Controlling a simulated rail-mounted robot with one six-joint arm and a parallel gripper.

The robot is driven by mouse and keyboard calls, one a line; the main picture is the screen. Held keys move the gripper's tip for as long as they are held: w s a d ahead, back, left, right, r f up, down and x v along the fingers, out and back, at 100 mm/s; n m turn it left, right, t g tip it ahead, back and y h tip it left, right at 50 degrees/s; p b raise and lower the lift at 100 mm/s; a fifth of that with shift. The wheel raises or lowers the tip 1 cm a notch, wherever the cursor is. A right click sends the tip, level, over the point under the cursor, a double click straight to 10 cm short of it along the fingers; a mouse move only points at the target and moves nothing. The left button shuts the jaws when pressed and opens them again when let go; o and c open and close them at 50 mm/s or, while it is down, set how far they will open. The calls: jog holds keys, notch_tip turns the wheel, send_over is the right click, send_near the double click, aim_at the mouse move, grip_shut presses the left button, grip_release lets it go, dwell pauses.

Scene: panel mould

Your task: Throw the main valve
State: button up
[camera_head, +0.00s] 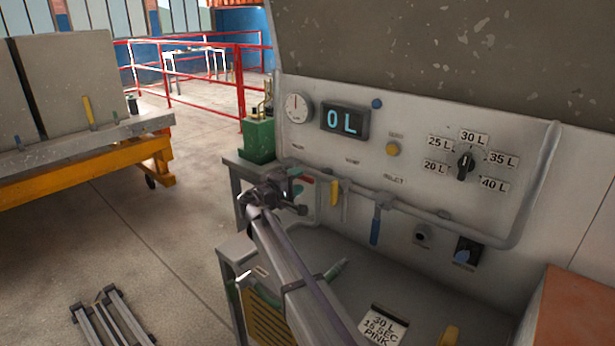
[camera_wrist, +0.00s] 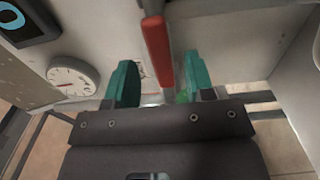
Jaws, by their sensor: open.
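A lever with a red handle (camera_wrist: 157,50) stands between the two teal fingers of my gripper (camera_wrist: 160,80) in the wrist view. The fingers are apart, with a gap on each side of the handle. In the camera_head view, my gripper (camera_head: 296,181) is at the left end of the panel's pipe. A bit of the red handle (camera_head: 307,179) shows just beside it; the rest is hidden by the gripper. A yellow lever (camera_head: 335,190) and a blue lever (camera_head: 375,232) hang along the pipe to the right. I see no label naming the main valve.
A round gauge (camera_head: 297,107), a display reading 0 L (camera_head: 345,122) and a selector knob (camera_head: 465,163) are on the panel. A green canister (camera_head: 259,140) stands behind my gripper. The bench top below holds a card (camera_head: 383,325) reading 30 L, 15 SEC, PINK.

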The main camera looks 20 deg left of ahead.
aim_at(302, 178)
jog(key=x, duration=0.5)
jog(key=shift+w, duration=0.1)
jog(key=shift+c, duration=0.4)
grip_shut()
